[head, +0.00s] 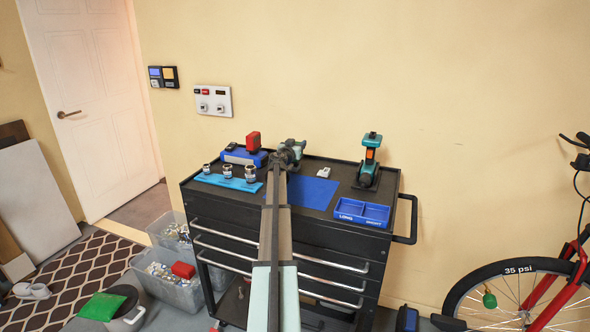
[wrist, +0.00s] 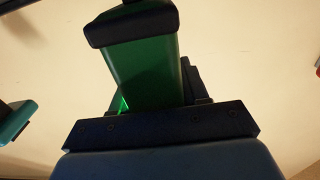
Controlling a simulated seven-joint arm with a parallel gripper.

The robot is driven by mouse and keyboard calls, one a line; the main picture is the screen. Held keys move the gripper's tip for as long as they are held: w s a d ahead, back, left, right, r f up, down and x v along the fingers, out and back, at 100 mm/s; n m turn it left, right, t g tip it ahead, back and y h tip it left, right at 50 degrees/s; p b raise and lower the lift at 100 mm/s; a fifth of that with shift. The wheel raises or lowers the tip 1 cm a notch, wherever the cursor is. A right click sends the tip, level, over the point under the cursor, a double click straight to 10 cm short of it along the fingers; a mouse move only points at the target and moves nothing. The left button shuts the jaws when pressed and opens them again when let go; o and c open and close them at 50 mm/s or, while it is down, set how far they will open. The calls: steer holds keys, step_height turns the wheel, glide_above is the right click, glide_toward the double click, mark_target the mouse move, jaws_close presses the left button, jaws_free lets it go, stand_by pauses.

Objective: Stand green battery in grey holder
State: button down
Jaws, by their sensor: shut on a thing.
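My gripper (head: 290,150) is over the back middle of the cart top in the head view, small and dark against the wall. In the wrist view, a green battery (wrist: 145,75) with a black end cap stands out beyond the dark gripper bar (wrist: 160,130), and my gripper is shut on it. Its lower part is hidden behind the bar. I cannot pick out the grey holder with certainty; the arm and gripper hide part of the cart's middle. Whether the battery touches anything is not clear.
The black cart top (head: 312,204) carries a blue holder with a red battery (head: 253,141) at back left, sockets on a light-blue mat (head: 218,181), a blue mat (head: 313,190), a teal-orange tool (head: 370,160) at right and a blue two-part tray (head: 362,212).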

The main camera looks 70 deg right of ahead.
steer(key=shift+f, duration=0.6)
stand_by(0.4)
steer(key=shift+c, duration=2.4)
jaws_free()
steer(key=shift+r, duration=4.5)
